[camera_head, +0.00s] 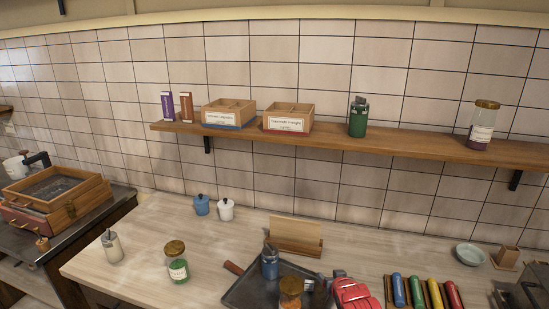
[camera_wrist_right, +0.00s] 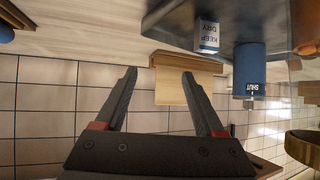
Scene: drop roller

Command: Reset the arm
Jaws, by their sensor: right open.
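My right gripper (camera_head: 325,283) is over the right part of the dark tray (camera_head: 245,294), low in the head view. In the right wrist view my right gripper (camera_wrist_right: 159,73) has its two dark fingers spread apart with nothing between them. The fingers point toward the small wooden stand (camera_wrist_right: 177,90) in front of the tiled wall. A blue cylinder marked SHUT (camera_wrist_right: 249,68) is to the right of the fingers, apart from them. My left gripper does not show in either view.
A blue jar (camera_head: 269,266) and an orange-filled jar (camera_head: 290,291) stand at the tray. A green jar (camera_head: 177,268) and a wooden rack of coloured rollers (camera_head: 416,292) flank it. A wall shelf (camera_head: 330,139) runs above.

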